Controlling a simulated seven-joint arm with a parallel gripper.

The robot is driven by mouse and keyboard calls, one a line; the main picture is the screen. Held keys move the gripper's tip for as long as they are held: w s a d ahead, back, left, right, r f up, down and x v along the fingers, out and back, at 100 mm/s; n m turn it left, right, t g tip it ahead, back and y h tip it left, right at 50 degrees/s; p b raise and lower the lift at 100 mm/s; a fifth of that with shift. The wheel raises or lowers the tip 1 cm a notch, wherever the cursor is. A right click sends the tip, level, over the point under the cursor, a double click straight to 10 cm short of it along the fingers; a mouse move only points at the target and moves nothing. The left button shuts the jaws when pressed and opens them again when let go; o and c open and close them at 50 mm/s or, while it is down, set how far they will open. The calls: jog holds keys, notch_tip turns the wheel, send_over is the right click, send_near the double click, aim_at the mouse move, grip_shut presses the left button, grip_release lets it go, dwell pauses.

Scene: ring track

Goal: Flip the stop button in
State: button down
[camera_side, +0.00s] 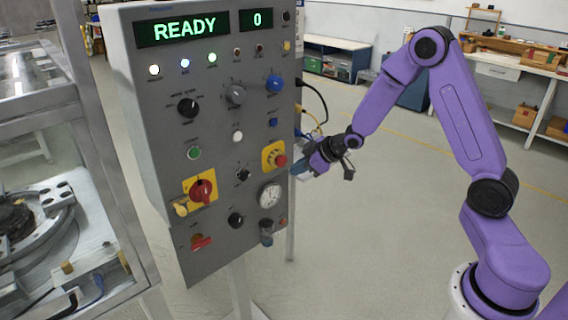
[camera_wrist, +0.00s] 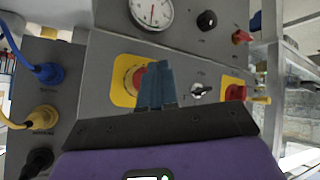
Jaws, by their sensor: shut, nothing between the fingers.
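The stop button, a red mushroom head (camera_side: 279,160) on a yellow plate, sits on the right side of the grey control panel. In the wrist view the red button (camera_wrist: 132,81) is just left of my fingers, which hide its right part. My gripper (camera_side: 299,169) is at the panel's right edge, close to the button. In the wrist view its blue fingers (camera_wrist: 157,70) are together with nothing between them. They point toward the panel. I cannot tell whether they touch the button.
The panel (camera_side: 222,120) carries several knobs and lamps, and a display reading READY and 0. A red rotary switch on a yellow plate (camera_side: 201,191) is at lower left, and a gauge (camera_side: 269,195) sits below the button. Cables (camera_wrist: 40,72) plug into the panel's side near my gripper.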

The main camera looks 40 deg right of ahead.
jog(key=shift+w, duration=0.6)
jog(key=shift+w, duration=0.15)
dwell(1.6)
jog(key=shift+w, duration=0.3)
jog(key=shift+w, duration=0.5)
dwell(1.0)
jog(key=shift+s, duration=0.95)
jog(key=shift+s, duration=2.5)
